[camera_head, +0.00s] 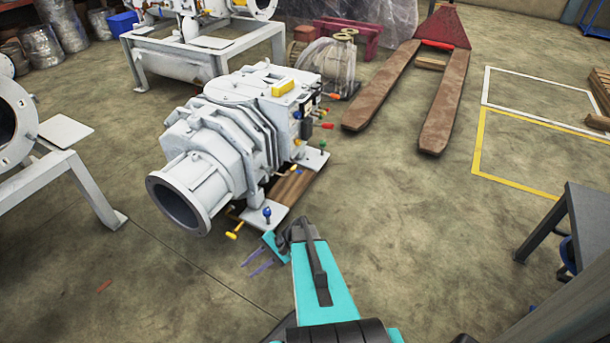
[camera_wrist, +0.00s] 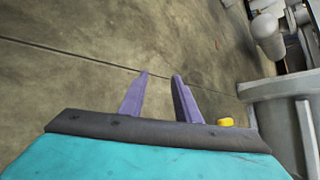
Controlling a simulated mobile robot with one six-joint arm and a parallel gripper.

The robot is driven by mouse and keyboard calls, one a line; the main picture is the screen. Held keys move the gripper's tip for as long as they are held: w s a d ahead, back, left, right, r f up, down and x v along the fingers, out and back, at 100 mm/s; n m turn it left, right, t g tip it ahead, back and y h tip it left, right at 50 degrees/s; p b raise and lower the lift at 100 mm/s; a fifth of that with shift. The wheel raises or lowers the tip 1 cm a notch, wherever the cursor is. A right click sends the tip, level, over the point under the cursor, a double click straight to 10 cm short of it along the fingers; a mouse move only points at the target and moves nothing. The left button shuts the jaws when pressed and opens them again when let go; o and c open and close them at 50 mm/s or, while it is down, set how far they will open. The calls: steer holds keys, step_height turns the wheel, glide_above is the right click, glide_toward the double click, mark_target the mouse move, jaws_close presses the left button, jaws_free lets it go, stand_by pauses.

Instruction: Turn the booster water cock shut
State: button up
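The pale grey vacuum booster machine (camera_head: 225,140) stands on the floor with several coloured cock handles on it. A yellow handle (camera_head: 234,233) sits low at its near end, and a blue handle (camera_head: 267,212) is just right of it. I cannot tell which handle is the booster water cock. My gripper (camera_head: 248,269) is near the floor, in front of the machine's near end, apart from the handles. In the wrist view its two purple fingers (camera_wrist: 161,76) are spread with nothing between them. A yellow handle (camera_wrist: 226,122) shows just right of the right finger there.
Green (camera_head: 322,146) and red (camera_head: 328,126) handles stick out on the machine's right side. A pallet jack (camera_head: 448,100) stands at the back right and a dark table (camera_head: 570,215) at the right edge. The floor (camera_head: 430,240) between is clear.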

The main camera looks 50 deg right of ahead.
steer(key=w+d+r+m+t, duration=0.2)
steer(key=d+r+m+t, duration=0.15)
steer(key=d, duration=0.75)
steer(key=m+t+h, duration=0.5)
steer(key=m+t, duration=0.1)
steer(key=t, duration=0.3)
glide_toward(301, 172)
steer(key=v, duration=0.6)
steer(key=shift+a+f, duration=0.15)
steer(key=shift+a, duration=0.15)
steer(key=b+x, duration=0.2)
steer(key=x, duration=0.5)
steer(key=b+x, duration=0.1)
steer(key=x, duration=0.5)
steer(key=shift+w+d+b, duration=0.1)
steer(key=shift+w+b, duration=0.25)
steer(key=shift+w, duration=0.1)
steer(key=shift+c, duration=0.2)
jaws_close()
